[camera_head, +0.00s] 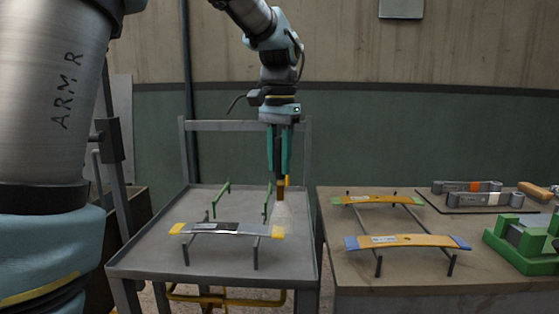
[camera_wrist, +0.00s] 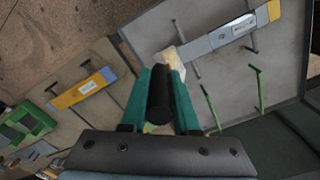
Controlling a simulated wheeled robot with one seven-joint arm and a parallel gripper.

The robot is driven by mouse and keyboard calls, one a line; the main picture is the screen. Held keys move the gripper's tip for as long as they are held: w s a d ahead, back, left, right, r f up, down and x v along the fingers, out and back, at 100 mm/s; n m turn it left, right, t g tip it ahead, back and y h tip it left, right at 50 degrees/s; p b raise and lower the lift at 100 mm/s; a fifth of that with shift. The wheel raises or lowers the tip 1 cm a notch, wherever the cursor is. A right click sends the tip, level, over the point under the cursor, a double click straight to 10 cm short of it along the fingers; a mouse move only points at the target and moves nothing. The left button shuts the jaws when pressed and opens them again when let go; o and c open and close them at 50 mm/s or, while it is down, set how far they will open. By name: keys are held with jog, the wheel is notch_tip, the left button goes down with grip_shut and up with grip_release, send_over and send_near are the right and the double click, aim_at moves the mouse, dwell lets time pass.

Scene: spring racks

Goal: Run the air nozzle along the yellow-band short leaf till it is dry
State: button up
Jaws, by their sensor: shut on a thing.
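The short leaf with yellow bands (camera_head: 207,228) at both ends rests on thin posts on a grey tray table (camera_head: 150,252). It is grey, with a darker patch around the middle in the head view. In the wrist view the leaf (camera_wrist: 215,40) runs to the upper right and shows a pale label. My gripper (camera_head: 279,178) points down above the leaf's right end, shut on the air nozzle (camera_head: 281,192). A pale cone spreads below the nozzle near the right yellow band. In the wrist view the dark nozzle (camera_wrist: 160,95) sits between the teal fingers.
Two green posts (camera_head: 220,200) stand empty behind the leaf. On the brown bench to the right are an orange leaf with green ends (camera_head: 378,199), one with blue ends (camera_head: 407,241), two grey pieces on a dark mat, and a green fixture (camera_head: 523,240).

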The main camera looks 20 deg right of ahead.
grip_shut()
dwell(0.8)
jog(key=w+a+p, duration=0.1)
jog(key=w+a, duration=0.4)
jog(key=a, duration=0.6)
jog(key=w+a+p, duration=0.2)
jog(key=w+a, duration=0.3)
jog(key=a, duration=0.6)
jog(key=w+a+p, duration=0.1)
jog(key=w+a, duration=0.4)
jog(key=a, duration=0.6)
jog(key=shift+w, duration=0.25)
jog(key=shift+r, duration=0.1)
jog(key=shift+o, duration=2.3)
grip_release()
jog(key=shift+w+a, duration=0.1)
jog(key=o, duration=0.3)
